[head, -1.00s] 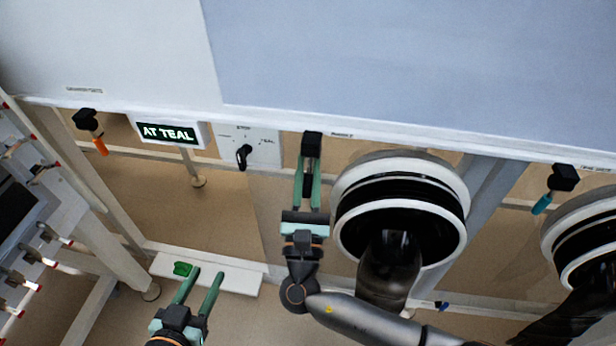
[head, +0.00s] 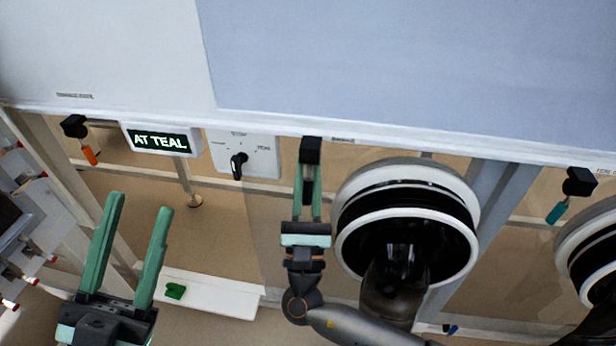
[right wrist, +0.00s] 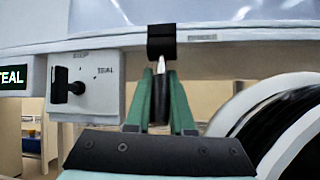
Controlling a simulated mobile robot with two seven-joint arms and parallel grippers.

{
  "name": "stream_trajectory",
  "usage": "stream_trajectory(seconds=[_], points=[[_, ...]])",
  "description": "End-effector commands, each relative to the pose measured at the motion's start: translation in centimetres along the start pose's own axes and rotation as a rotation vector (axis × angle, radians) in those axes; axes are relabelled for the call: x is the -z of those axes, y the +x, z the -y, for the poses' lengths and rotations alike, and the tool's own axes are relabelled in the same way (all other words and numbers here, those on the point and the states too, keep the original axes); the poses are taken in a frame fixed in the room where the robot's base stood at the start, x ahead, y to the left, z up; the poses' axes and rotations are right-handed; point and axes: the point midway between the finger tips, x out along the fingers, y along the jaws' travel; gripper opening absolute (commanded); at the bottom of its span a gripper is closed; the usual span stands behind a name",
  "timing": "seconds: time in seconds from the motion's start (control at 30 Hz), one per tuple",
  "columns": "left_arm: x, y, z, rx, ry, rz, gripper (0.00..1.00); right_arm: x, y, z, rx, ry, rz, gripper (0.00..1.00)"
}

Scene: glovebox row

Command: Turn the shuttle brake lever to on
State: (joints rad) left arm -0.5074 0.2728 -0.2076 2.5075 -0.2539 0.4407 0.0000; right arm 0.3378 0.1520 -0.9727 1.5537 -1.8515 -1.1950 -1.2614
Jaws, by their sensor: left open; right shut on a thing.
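A hand lever with a dark grip (right wrist: 160,98) hangs straight down from a black block (head: 310,150) on the edge below the big panel. The label beside it is too small to read, so I cannot confirm it is the brake lever. My right gripper (head: 308,178) is shut on this lever; in the right wrist view its green fingers (right wrist: 160,90) stand on both sides of the grip. My left gripper (head: 140,202) is open and empty, in front of the lower left, away from the levers.
An orange-tipped lever (head: 90,154) hangs at the left and a teal-tipped one (head: 557,212) at the right. Between are an "AT TEAL" display (head: 160,141) and a black selector knob (head: 238,165). A round glove port (head: 350,250) is close right. A green piece (head: 174,291) lies on a white ledge.

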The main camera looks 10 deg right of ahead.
Motion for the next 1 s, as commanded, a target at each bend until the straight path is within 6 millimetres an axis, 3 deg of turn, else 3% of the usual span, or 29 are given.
stream_trajectory(seconds=[0.4, 0.63, 0.8, 1.0], points=[[0.3, 0.1, 0.0, -0.001, 0.002, -0.011, 0.45, -0.2, 0.3, 0.1, 0.003, 0.001, 0.007, 0.00], [0.4, 0.5, -0.7, -0.049, 0.013, -0.063, 0.20, -0.2, 0.3, 0.1, 0.003, 0.001, 0.007, 0.00], [0.6, 1.5, -3.1, -0.221, 0.048, -0.213, 0.01, -0.2, 0.3, 0.1, 0.003, 0.002, 0.007, 0.00], [-1.2, 1.8, -7.0, -0.556, 0.108, -0.345, 0.00, -0.2, 0.3, 0.1, 0.004, 0.002, 0.007, 0.00]])
